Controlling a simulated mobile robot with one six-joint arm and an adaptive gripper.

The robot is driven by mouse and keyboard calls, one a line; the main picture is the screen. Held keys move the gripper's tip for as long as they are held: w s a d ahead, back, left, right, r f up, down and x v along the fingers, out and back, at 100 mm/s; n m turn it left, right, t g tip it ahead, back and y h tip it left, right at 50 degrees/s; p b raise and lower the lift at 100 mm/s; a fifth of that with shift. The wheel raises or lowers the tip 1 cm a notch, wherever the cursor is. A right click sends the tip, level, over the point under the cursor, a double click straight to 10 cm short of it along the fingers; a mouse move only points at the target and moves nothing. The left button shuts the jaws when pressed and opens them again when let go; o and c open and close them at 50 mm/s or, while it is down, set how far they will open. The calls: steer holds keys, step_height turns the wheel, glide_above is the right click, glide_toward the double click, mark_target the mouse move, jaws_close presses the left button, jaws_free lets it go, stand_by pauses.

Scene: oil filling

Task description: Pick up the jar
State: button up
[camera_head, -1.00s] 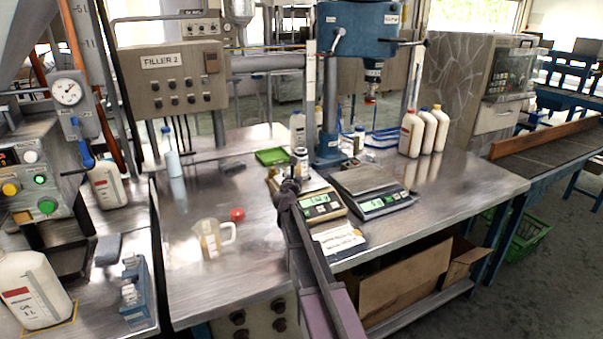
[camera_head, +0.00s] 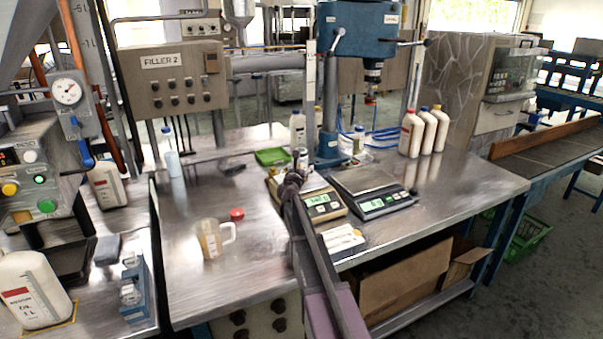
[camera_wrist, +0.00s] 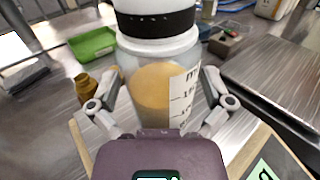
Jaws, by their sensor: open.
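The jar (camera_wrist: 155,85) is clear, with amber contents, a printed white label and a white lid with a black band. It fills the middle of the wrist view and stands upright. In the head view only its upper part (camera_head: 302,156) shows behind my gripper (camera_head: 294,180), at the left scale (camera_head: 322,204). In the wrist view my gripper (camera_wrist: 158,100) is open, with one finger on each side of the jar. I cannot tell whether the fingers touch it. The jar's base is hidden by my gripper.
A small amber bottle (camera_wrist: 85,88) stands close left of the jar, and a green tray (camera_wrist: 93,45) lies behind. A second scale (camera_head: 377,192), a blue press (camera_head: 330,147) and several white bottles (camera_head: 411,135) are right and behind.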

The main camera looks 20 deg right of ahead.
steer(key=c, duration=1)
steer(key=shift+r+p, duration=0.3)
steer(key=shift+c, duration=0.2)
steer(key=shift+r+p, duration=1.55)
steer(key=s+a, duration=0.2)
steer(key=s, duration=0.5)
steer(key=s+a+r+p, duration=0.1)
steer(key=s+a, duration=0.2)
steer(key=s, duration=0.5)
steer(key=shift+r, duration=0.15)
steer(key=shift+s+a, duration=0.1)
